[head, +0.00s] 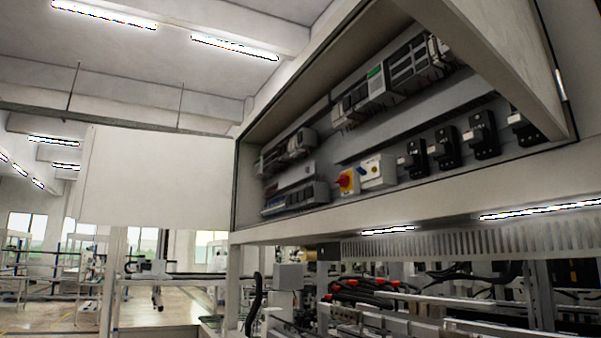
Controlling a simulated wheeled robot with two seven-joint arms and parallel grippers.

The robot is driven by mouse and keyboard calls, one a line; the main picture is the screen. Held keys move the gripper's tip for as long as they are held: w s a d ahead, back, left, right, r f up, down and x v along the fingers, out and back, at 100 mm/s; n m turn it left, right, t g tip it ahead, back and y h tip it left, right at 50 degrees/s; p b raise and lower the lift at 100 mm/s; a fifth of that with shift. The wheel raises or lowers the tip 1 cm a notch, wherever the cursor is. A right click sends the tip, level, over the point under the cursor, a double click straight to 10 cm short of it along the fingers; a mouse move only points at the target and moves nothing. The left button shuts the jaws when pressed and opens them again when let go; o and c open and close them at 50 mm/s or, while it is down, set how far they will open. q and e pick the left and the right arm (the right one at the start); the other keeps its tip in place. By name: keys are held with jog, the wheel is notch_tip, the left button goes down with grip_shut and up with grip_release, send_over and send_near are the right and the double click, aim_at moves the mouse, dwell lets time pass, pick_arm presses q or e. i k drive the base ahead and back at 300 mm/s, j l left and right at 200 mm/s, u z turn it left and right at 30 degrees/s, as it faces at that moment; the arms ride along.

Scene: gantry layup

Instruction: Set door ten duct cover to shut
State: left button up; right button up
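An electrical cabinet (440,197) fills the right of the head view, high up, with its inside exposed. A pale flat door panel (158,180) stands swung out at its left side. Another door panel (490,55) stands open across its upper right. No label that marks door ten shows, so I cannot tell which panel is the duct cover. A slotted grey duct-like strip (440,244) runs below the cabinet. Neither of my grippers is in view.
Inside the cabinet are rows of modules (375,85), a red and yellow rotary switch (346,182) and several black breakers (447,148). Machinery with red and black cables (370,290) lies below. Open floor (140,308) shows at lower left.

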aim_at(309, 170)
jog(key=i+j, duration=0.4)
jog(key=i+j+z, duration=0.3)
jog(key=j, duration=0.35)
jog(key=i+j+z, duration=0.3)
jog(key=j, duration=0.45)
jog(key=i+j+z, duration=0.15)
jog(key=j, duration=0.25)
jog(key=i+j+z, duration=0.1)
jog(key=j+z, duration=0.35)
jog(key=j, duration=0.7)
jog(key=j+z, duration=0.45)
jog(key=j, duration=0.65)
jog(key=j+z, duration=0.1)
jog(key=j, duration=0.3)
jog(key=k+j+z, duration=0.1)
jog(key=j, duration=0.3)
jog(key=k+j+z, duration=0.1)
jog(key=j, duration=0.25)
jog(key=k+j+z, duration=0.1)
jog(key=j, duration=0.3)
jog(key=k+j+z, duration=0.15)
jog(key=j, duration=0.2)
